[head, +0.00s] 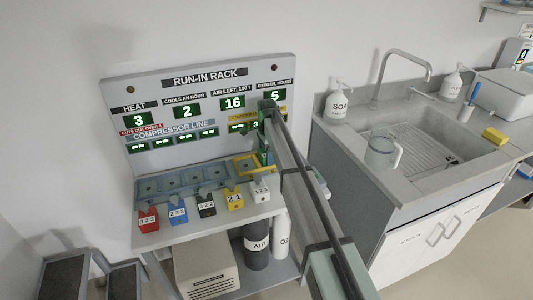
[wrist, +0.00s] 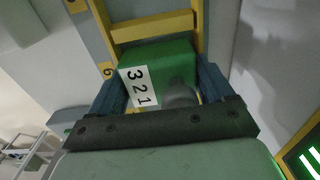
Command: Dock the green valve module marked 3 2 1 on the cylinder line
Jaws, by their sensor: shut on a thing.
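The green valve module (wrist: 165,72), marked 3 2 1 on a white label, sits between the two blue fingers of my gripper (wrist: 158,88) in the wrist view. My gripper is shut on it. A yellow frame (wrist: 150,28) lies right beyond and beside the module there. In the head view the yellow-framed bay (head: 244,167) is at the right end of the rack's dock row, and my gripper (head: 265,150) is over its right part. Only a sliver of green shows there, so I cannot tell whether the module is seated.
Several blue bays (head: 182,180) run left of the yellow one. Red (head: 148,213), blue (head: 177,208), black (head: 206,202), yellow (head: 234,198) and white (head: 260,188) modules stand along the front. The display panel (head: 200,105) rises behind; bottles (head: 257,247) stand below.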

